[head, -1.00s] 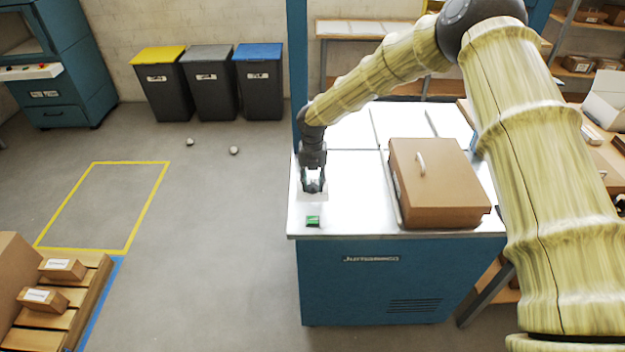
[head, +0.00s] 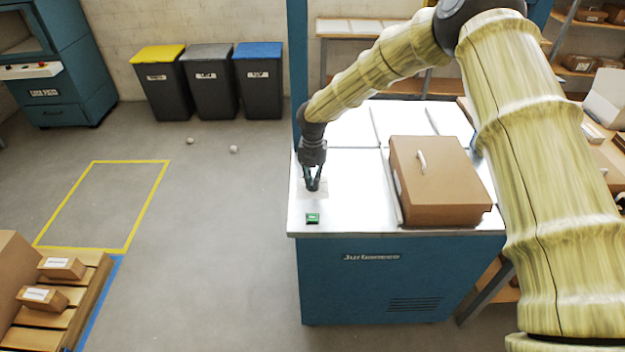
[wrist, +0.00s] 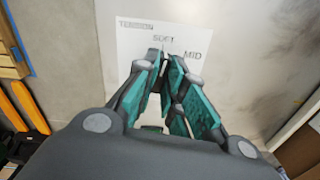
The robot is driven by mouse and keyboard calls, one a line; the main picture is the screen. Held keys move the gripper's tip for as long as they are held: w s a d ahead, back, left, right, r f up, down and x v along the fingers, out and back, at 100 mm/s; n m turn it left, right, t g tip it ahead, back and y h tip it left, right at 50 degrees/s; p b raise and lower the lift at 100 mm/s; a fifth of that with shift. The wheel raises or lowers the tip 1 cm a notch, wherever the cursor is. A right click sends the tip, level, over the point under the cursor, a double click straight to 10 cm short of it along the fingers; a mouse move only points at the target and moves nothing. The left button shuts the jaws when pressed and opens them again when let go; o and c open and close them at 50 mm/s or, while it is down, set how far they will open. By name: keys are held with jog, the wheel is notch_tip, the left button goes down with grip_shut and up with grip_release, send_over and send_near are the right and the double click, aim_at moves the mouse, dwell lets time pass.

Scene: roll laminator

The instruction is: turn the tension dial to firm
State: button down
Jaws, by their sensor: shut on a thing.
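The tension dial sits on the white label plate (wrist: 136,37) on top of the blue machine. The plate reads TENSION, SOFT and MID in the wrist view; no FIRM mark shows, as my fingers cover the lower part. My gripper (wrist: 162,60) points down at the plate, its teal fingers shut on the dial. The dial is almost wholly hidden between the fingertips, so its pointer and setting cannot be read. In the head view my gripper (head: 312,188) stands at the left part of the machine top.
A small green block or switch (head: 313,218) lies just in front of the gripper on the machine's white top (head: 352,212). A brown cover with a handle (head: 438,185) stands to the right. Three bins stand on the floor behind, to the left.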

jog(key=m+b, duration=0.2)
jog(key=m, duration=0.4)
jog(key=m+b, duration=0.1)
jog(key=m, duration=0.5)
jog(key=shift+m, duration=0.3)
jog(key=m+b, duration=0.1)
jog(key=m, duration=0.3)
jog(key=shift+m, duration=0.3)
jog(key=m, duration=0.4)
jog(key=shift+m, duration=0.3)
jog(key=c, duration=1.5)
grip_release()
